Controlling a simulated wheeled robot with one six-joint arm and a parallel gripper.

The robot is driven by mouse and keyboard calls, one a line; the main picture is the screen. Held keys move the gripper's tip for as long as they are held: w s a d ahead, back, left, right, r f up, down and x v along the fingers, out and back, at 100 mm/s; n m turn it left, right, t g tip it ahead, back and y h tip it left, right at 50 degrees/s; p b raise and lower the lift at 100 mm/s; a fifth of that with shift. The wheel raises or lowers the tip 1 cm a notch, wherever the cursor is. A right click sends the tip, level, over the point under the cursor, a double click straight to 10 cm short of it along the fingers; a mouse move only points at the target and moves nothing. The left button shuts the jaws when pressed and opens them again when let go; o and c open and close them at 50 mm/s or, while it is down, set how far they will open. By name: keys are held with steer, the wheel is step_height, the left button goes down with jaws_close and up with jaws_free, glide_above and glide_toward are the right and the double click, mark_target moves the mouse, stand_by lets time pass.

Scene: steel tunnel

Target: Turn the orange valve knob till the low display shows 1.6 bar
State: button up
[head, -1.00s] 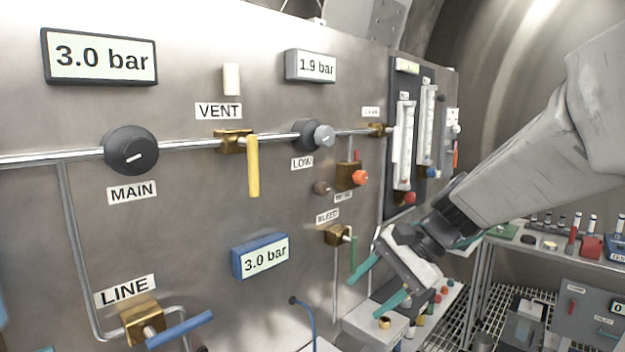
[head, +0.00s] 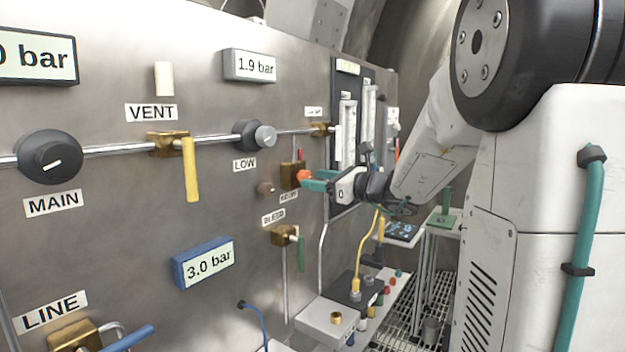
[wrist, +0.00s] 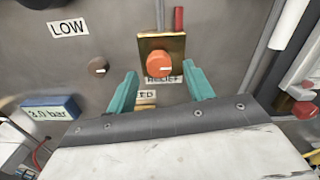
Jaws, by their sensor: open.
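The orange valve knob (head: 304,176) sits on a brass block (head: 290,180) on the steel panel. The low display (head: 249,66) above the LOW dial reads 1.9 bar. My gripper (head: 315,180) is open, its teal fingers pointing at the panel close to the knob. In the wrist view the fingertips of my gripper (wrist: 160,73) lie to the left and right of the knob's lower part.
The grey LOW dial (head: 254,136) and a small brown knob (head: 266,188) are left of the orange knob. A green-handled bleed valve (head: 286,236) is below, and flowmeter tubes (head: 348,135) are to the right. A blue-framed display (head: 204,262) reads 3.0 bar.

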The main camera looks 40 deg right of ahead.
steer(key=shift+x, duration=1.15)
steer(key=shift+c, duration=0.3)
steer(key=c, duration=0.9)
steer(key=shift+d, duration=0.1)
